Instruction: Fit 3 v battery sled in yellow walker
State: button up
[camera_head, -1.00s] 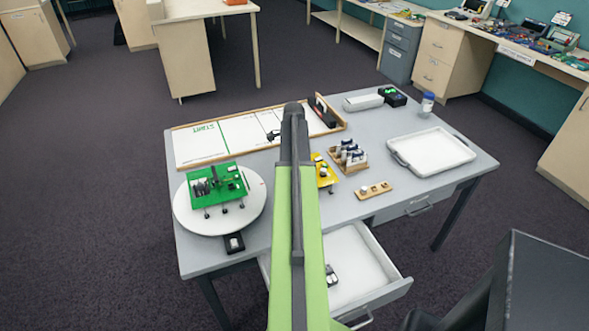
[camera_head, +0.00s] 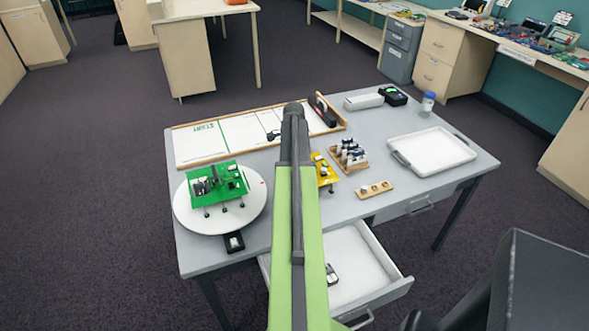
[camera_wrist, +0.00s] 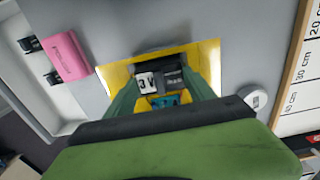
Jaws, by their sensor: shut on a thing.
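The yellow walker (camera_head: 325,171) stands on the grey table, partly hidden behind my arm. In the wrist view its flat yellow plate (camera_wrist: 207,53) lies under my gripper. My gripper (camera_wrist: 163,88) is shut on the 3 V battery sled (camera_wrist: 147,84), a dark piece with a white "3 V" label. The sled is over the middle of the plate, between my green fingers. I cannot tell whether it is seated or just above the plate. A small blue part (camera_wrist: 165,101) shows just below the sled. In the head view my gripper and the sled are hidden by my arm.
A pink block (camera_wrist: 66,56) lies left of the walker, near the open drawer (camera_head: 385,270). A measured track (camera_head: 225,140) runs behind. A wooden battery rack (camera_head: 349,158) stands right. A green walker (camera_head: 217,184) sits on a round turntable (camera_head: 200,221). A white tray (camera_head: 433,151) is far right.

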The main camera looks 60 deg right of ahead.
dwell(0.4)
jog(key=o, duration=1.3)
jog(key=shift+o, duration=0.2)
jog(key=shift+r+p, duration=3.8)
jog(key=shift+f, duration=0.1)
